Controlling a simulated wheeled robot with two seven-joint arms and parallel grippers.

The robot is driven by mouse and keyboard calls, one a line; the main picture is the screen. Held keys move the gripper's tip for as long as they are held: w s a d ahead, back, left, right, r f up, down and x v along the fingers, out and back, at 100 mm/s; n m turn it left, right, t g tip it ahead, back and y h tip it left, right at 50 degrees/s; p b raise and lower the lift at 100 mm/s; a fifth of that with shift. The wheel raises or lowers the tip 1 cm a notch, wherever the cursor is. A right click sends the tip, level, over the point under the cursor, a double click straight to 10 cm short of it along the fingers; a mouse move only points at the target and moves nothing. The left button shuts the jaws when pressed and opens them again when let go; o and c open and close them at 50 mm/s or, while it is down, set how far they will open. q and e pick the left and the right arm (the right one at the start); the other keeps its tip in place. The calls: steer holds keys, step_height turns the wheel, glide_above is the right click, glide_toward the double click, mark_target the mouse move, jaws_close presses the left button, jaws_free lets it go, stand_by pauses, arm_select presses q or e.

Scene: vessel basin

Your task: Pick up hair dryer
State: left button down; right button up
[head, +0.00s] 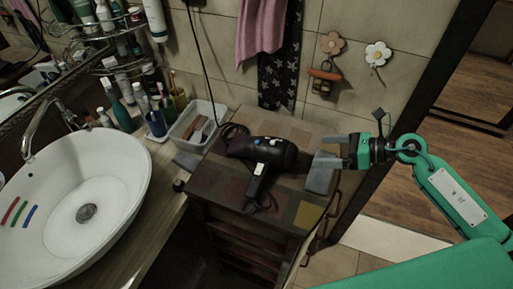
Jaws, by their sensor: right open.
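The dark hair dryer (258,154) lies on the patchwork-coloured top of a wooden cabinet (288,212). Its handle points toward the front, and its cord lies on the top and runs up the tiled wall. My right gripper (322,172) comes in from the right, just right of the dryer's right end. Its jaws are open and look empty. A gap to the dryer seems to show, but exact depth is hard to tell. My left gripper is not in view.
A white basin (120,205) with a tap fills the left. A white tray (198,124) and cups with brushes stand behind it. A wire rack (100,35) holds bottles. Towels (262,30) hang on the wall. A doorway with wooden floor (440,110) is at the right.

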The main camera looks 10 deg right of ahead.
mark_target(294, 150)
steer(key=p+x, duration=0.2)
steer(key=x, duration=0.4)
steer(key=shift+r+p, duration=0.15)
steer(key=shift+p, duration=0.25)
steer(key=shift+x, duration=1.1)
steer(key=shift+w+a+p, duration=0.1)
steer(key=shift+a+p, duration=0.1)
steer(key=shift+p, duration=0.2)
steer(key=shift+w+a+f+p, duration=0.15)
steer(key=shift+a+f+p, duration=0.05)
steer(key=shift+p, duration=0.1)
steer(key=p+x, duration=0.2)
steer(key=x, duration=0.1)
steer(key=shift+w+f, duration=0.15)
steer(key=shift+f, duration=0.05)
steer(key=shift+w+a+f, duration=0.25)
steer(key=shift+a+f, duration=0.1)
steer(key=shift+a, duration=0.05)
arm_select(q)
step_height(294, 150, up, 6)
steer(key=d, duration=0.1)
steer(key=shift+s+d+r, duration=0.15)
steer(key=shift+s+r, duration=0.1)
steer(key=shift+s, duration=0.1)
arm_select(e)
steer(key=shift+c, duration=0.2)
